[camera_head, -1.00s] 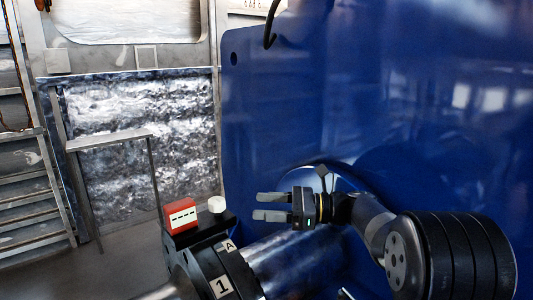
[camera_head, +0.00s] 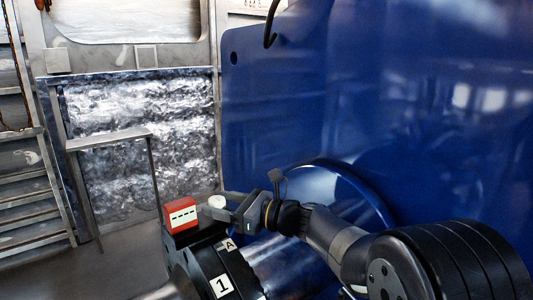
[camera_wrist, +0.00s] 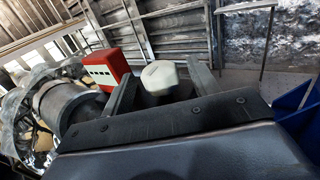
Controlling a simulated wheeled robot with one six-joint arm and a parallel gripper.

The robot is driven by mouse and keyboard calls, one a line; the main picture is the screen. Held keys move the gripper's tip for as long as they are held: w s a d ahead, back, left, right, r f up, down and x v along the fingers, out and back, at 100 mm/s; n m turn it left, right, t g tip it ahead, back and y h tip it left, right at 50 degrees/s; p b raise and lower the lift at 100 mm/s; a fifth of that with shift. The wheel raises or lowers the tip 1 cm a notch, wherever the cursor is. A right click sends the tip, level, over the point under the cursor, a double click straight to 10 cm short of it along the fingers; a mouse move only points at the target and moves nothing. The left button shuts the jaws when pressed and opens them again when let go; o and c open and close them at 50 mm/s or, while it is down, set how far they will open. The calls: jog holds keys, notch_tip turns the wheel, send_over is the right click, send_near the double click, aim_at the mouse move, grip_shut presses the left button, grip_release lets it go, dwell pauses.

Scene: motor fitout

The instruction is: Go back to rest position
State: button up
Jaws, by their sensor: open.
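My gripper (camera_head: 222,204) reaches in from the right in the head view, low over the black motor part. In the wrist view my gripper (camera_wrist: 163,82) is open, with its two fingers apart. A white round knob (camera_head: 217,201) stands on the black block, by my fingertips. In the wrist view the white knob (camera_wrist: 160,76) appears between the fingers; whether they touch it I cannot tell. A red box with a white dashed label (camera_head: 180,215) sits just left of the knob. It also shows left of the fingers in the wrist view (camera_wrist: 107,68).
The black motor body with labels "1" and "A" (camera_head: 222,286) lies below my gripper. A large blue panel (camera_head: 290,110) stands behind my arm. A metal frame stand (camera_head: 108,140) and steps (camera_head: 28,205) are at the left. Floor is free between them.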

jog(key=shift+s+a+f+m+t+h+b, duration=0.1)
jog(key=shift+s+m+t+h+b, duration=0.05)
jog(key=shift+m+t+h+b, duration=0.85)
jog(key=shift+s+m+t+h+b, duration=0.15)
jog(key=shift+m+t+h+b, duration=0.2)
jog(key=shift+m+t, duration=0.65)
jog(key=m+t+h+b, duration=0.1)
jog(key=t+b, duration=0.1)
jog(key=m+t+h+b, duration=0.1)
jog(key=t+h+b, duration=0.1)
jog(key=b, duration=0.1)
jog(key=shift+s+a+m, duration=0.15)
jog(key=shift+a+m, duration=0.05)
jog(key=shift+m, duration=0.1)
jog(key=s+d+r+n+p, duration=0.1)
jog(key=s+d+r, duration=0.1)
jog(key=s+d, duration=0.3)
jog(key=shift+s+d, duration=0.4)
jog(key=shift+s, duration=0.9)
jog(key=shift+y, duration=0.25)
jog(key=shift+n, duration=0.3)
